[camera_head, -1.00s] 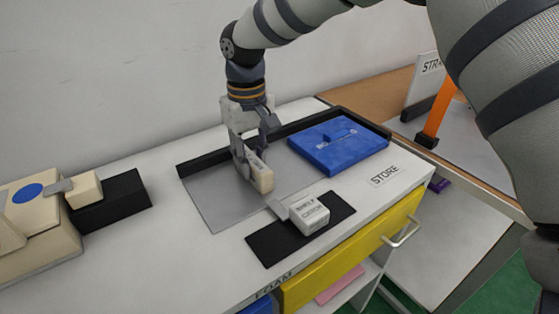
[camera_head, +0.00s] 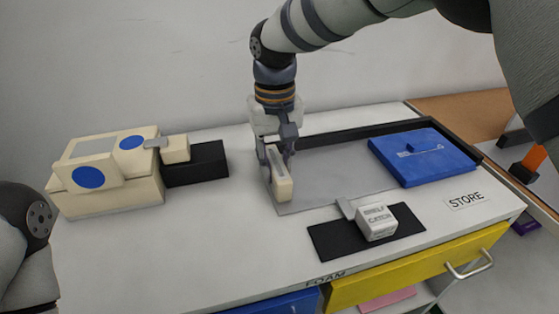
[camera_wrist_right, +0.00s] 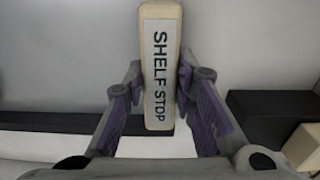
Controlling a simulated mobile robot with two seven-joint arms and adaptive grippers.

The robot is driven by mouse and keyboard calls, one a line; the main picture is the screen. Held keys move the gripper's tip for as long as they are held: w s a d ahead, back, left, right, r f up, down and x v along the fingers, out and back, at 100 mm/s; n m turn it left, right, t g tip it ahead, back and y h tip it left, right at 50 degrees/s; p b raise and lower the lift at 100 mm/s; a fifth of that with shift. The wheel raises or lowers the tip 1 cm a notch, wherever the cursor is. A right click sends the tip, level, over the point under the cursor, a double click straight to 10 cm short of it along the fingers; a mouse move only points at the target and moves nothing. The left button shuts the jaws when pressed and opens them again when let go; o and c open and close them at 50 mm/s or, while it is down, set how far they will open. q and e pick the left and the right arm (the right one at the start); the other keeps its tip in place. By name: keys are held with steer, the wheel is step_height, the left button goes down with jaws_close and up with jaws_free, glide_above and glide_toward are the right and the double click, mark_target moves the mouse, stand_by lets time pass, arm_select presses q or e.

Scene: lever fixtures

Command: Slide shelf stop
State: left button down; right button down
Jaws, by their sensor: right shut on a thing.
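The shelf stop is a cream block with a label reading SHELF STOP. In the head view the shelf stop (camera_head: 283,188) stands at the left end of the grey plate (camera_head: 335,172). My right gripper (camera_head: 279,160) comes down from above and is shut on it. In the right wrist view the shelf stop (camera_wrist_right: 161,75) lies between the two fingers of my right gripper (camera_wrist_right: 160,105). The white shelf catch block (camera_head: 378,224) sits on a black pad in front of the plate, apart from the stop. My left gripper is out of view.
A blue panel (camera_head: 422,157) lies at the plate's right end, by a black rail (camera_head: 365,131) along the back. A cream fixture with blue discs (camera_head: 105,178) and a black block (camera_head: 196,164) stand at left. A yellow drawer (camera_head: 420,270) is below the front edge.

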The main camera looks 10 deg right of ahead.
mark_target(273, 163)
steer(key=c, duration=1.3)
jaws_free()
steer(key=shift+a, duration=0.35)
steer(key=shift+d, duration=0.1)
steer(key=shift+r, duration=0.4)
step_height(273, 163, up, 11)
steer(key=shift+r, duration=0.1)
